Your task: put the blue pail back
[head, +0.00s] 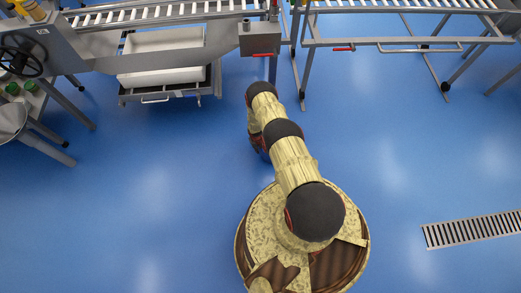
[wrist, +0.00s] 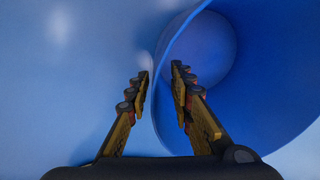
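The blue pail (wrist: 250,105) fills the right half of the wrist view, its mouth facing the camera and its round bottom visible inside. My gripper (wrist: 160,70) has its two fingers apart, one on each side of the pail's near wall: the left finger outside, the right finger inside the mouth. A gap shows between the fingers, and I cannot tell whether either touches the wall. In the head view my arm hides the gripper and most or all of the pail.
A white tub (head: 165,55) sits on a low metal carrier (head: 158,93) under the roller conveyor at upper left. Another roller conveyor (head: 400,42) stands at upper right. A floor drain (head: 472,229) lies at right. Blue floor is clear on both sides of my base.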

